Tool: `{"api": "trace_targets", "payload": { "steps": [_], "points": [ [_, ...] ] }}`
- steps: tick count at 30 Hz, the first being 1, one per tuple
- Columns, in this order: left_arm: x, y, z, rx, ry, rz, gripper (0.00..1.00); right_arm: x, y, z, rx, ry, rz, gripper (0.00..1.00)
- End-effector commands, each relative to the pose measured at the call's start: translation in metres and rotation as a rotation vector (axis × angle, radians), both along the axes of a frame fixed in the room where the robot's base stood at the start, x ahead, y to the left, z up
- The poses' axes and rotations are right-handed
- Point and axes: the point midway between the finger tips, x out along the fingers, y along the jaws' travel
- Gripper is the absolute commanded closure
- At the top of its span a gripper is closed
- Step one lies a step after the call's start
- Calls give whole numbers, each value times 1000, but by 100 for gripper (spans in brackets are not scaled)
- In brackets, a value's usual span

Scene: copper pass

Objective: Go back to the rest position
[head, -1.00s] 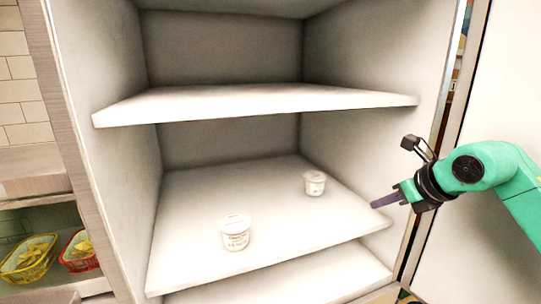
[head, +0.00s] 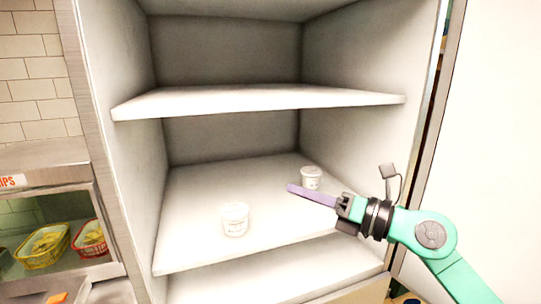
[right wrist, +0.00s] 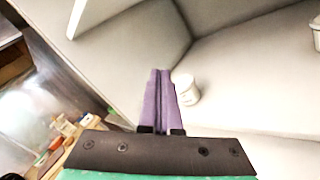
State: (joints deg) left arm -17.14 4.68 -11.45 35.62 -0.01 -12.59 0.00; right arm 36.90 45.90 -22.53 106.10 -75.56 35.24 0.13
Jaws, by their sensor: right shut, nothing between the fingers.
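My right gripper (head: 291,188) reaches in from the right in the head view, in front of the cabinet's lower shelf. Its purple fingers are shut with nothing between them; they show pressed together in the right wrist view (right wrist: 160,74). One white tub (head: 235,219) stands upright near the front of the lower shelf (head: 190,245), left of the fingertips. Another white tub (head: 311,178) stands upright farther back, just beyond the fingers in the picture. A white tub (right wrist: 187,89) shows right beside the fingers in the right wrist view. My left gripper is not in view.
A white upper shelf (head: 260,98) spans the cabinet above the tubs. The cabinet's side walls (head: 128,165) close in the space. At the left, baskets (head: 45,246) of food stand in a lit case. A large white panel (head: 490,130) stands at the right.

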Motion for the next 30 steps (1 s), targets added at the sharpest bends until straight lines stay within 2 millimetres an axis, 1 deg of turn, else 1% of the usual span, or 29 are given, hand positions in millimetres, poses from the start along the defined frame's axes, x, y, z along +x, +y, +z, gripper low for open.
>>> {"api": "trace_targets", "payload": {
  "steps": [1, 2, 3, 4, 5, 6, 8, 9, 11, 12, 13, 14, 15, 17, 18, 20, 21, 25, 26, 27, 29, 30],
  "points": [
    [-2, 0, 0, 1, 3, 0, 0, -5, 4, 11, 189, 33, -1, 100],
    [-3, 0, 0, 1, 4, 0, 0, -6, -1, 19, 322, 61, -17, 100],
    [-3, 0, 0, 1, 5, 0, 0, -4, -14, 27, 515, 113, -58, 100],
    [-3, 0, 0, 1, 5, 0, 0, 0, -29, 27, 668, 167, -105, 100],
    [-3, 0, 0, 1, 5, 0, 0, 6, -49, 23, 819, 230, -165, 100],
    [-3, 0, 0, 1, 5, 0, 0, 14, -79, 6, 1012, 328, -266, 100],
    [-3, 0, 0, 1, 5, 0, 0, 22, -120, -34, 1247, 480, -433, 100],
    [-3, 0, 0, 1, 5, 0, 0, 23, -142, -65, 1365, 577, -543, 100],
    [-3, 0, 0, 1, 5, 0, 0, 17, -167, -116, 1506, 721, -710, 100],
    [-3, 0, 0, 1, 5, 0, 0, 9, -179, -151, 1580, 815, -822, 100],
    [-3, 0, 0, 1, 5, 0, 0, 0, -186, -177, 1626, 886, -903, 100],
    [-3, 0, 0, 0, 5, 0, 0, -10, -191, -201, 1663, 953, -982, 100],
    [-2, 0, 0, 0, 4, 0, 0, -24, -195, -229, 1701, 1037, -1080, 100],
    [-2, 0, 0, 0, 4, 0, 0, -47, -197, -266, 1738, 1150, -1213, 100],
    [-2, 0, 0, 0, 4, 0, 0, -63, -197, -286, 1752, 1218, -1292, 100],
    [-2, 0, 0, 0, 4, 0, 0, -86, -195, -312, 1764, 1313, -1400, 100],
    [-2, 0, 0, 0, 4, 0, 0, -101, -193, -327, 1765, 1371, -1467, 100],
    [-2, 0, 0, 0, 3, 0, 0, -150, -183, -365, 1746, 1547, -1663, 100],
    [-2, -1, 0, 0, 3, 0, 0, -161, -181, -371, 1738, 1583, -1703, 100],
    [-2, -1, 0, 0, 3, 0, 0, -176, -177, -379, 1723, 1633, -1759, 100],
    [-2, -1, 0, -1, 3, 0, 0, -199, -171, -389, 1697, 1707, -1837, 100],
    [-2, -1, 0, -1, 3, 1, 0, -214, -167, -395, 1675, 1758, -1891, 100]
  ]
}}
